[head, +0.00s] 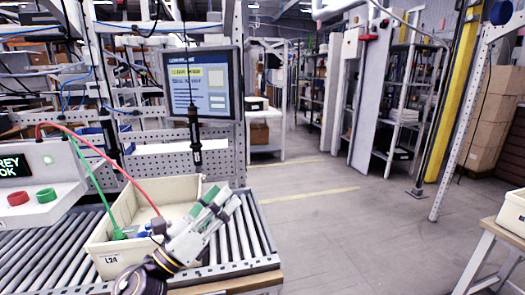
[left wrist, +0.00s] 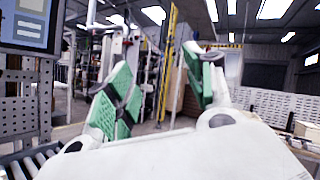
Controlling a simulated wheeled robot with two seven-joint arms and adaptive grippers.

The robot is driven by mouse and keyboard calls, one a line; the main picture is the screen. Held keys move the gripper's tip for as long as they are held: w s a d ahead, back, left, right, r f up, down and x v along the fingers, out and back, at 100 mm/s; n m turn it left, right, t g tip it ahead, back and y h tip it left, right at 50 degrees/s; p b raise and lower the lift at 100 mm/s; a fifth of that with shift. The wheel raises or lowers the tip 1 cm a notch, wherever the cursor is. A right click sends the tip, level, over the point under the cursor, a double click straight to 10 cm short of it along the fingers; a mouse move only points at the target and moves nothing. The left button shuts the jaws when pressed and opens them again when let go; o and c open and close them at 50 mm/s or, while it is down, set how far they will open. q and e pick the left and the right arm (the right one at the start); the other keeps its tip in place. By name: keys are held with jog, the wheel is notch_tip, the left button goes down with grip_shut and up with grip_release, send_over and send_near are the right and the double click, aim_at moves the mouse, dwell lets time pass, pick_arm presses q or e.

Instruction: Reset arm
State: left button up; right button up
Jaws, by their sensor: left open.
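My left gripper (head: 222,203), white with green finger pads, is above the right side of a cream bin in the head view. In the left wrist view the left gripper (left wrist: 160,62) has its fingers spread apart with nothing between them. A black screwdriver (head: 194,130) hangs upright on a cable in front of the monitor, apart from the gripper and above it. The cream bin (head: 108,262), labelled L24, sits on the roller conveyor with red and green cables running into it. My gripper and arm hide part of its inside. My right gripper is not in view.
A monitor (head: 203,84) stands behind the conveyor (head: 252,233). A grey control box (head: 60,180) with red and green buttons is at the left, its display reading "GREY OK". A table (head: 501,236) with a bin is at the far right. The floor between is clear.

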pick_arm(q)
jog(key=w+a+f+n+t+y, duration=0.2)
jog(key=a+f+n+y, duration=0.3)
jog(key=n, duration=0.4)
jog(key=w+a+f+n+t+y, duration=0.1)
jog(key=w+a+f+n+y, duration=0.2)
jog(key=n+y, duration=0.5)
jog(key=s+a+f+n+g+y, duration=0.35)
jog(key=a+f+n, duration=0.25)
jog(key=f+n, duration=0.45)
jog(key=s+d+f+n+g, duration=0.1)
jog(key=s+f+n+g, duration=1.1)
jog(key=s+f, duration=0.9)
notch_tip(320, 180, down, 35)
jog(key=s+a+m+g, duration=0.1)
jog(key=m+g, duration=0.1)
jog(key=g, duration=0.1)
jog(key=s+a+f, duration=0.3)
jog(key=s+f, duration=0.6)
jog(key=s, duration=0.1)
jog(key=s+a+f, duration=0.3)
jog(key=s+f, duration=0.7)
jog(key=s, duration=0.1)
jog(key=shift+s+m+g, duration=0.15)
jog(key=shift+m+g, duration=0.2)
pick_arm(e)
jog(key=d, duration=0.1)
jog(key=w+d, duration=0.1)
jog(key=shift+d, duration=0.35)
